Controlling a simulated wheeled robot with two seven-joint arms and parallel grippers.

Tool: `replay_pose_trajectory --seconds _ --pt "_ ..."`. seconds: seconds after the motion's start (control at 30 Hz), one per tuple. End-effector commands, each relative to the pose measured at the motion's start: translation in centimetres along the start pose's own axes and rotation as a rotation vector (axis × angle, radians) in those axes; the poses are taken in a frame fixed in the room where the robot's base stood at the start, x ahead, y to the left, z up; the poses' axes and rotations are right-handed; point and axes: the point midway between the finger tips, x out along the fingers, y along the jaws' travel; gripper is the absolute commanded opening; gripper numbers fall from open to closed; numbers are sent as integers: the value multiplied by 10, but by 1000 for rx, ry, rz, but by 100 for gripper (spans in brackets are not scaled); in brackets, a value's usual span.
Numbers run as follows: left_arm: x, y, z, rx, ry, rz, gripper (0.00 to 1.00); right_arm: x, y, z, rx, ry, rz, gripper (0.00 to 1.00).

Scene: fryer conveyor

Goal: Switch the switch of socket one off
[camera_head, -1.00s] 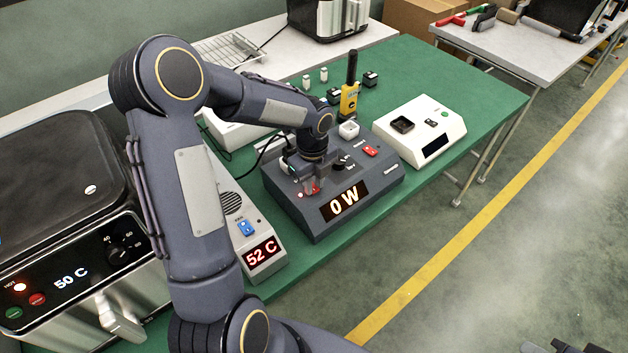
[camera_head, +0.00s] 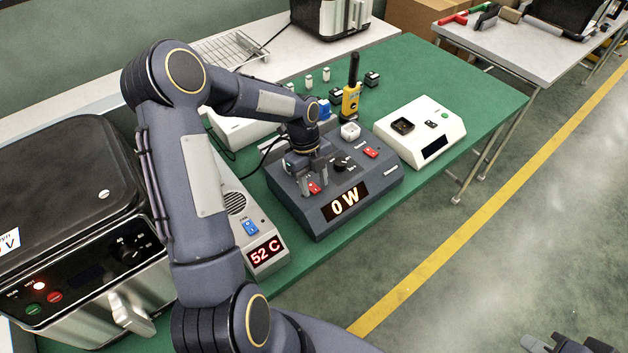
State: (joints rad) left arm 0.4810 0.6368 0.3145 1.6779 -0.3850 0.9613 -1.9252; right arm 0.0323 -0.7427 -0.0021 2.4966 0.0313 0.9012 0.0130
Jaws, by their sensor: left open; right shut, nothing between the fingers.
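The dark grey socket box (camera_head: 292,205) stands on the green table, and its display (camera_head: 346,201) reads "0 W". A red switch (camera_head: 315,188) sits at its left front, and another red switch (camera_head: 371,153) at its right. The labels are too small to read. My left gripper (camera_head: 313,189) is open, pointing down over the left red switch, with its fingers around or just in front of it. I cannot tell whether they touch. The left socket is mostly hidden behind my gripper. My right gripper (camera_head: 568,346) is shut and empty at the bottom right, partly cut off.
A grey unit with a blue switch (camera_head: 250,227) and a "52 C" display stands left of the box. A fryer (camera_head: 85,290) stands at far left. A white device (camera_head: 459,132) is on the right. A yellow walkie-talkie (camera_head: 351,99) stands behind the box.

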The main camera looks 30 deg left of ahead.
Motion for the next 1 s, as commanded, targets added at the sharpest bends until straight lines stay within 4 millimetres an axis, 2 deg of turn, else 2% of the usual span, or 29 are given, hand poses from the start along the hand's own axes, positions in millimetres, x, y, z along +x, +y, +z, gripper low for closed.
replay_pose_trajectory --seconds 0.17,0.4,0.6,1.0 --pt "-8 0 1 -1 -3 -2 44 2 1 1 0 0 0 0" --pt "-48 -1 1 0 -5 -5 44 8 4 4 0 0 0 0" --pt "-72 0 1 -1 -2 -2 44 11 5 5 0 0 0 0" --pt "-78 0 0 0 0 0 44 11 5 5 0 0 0 0"
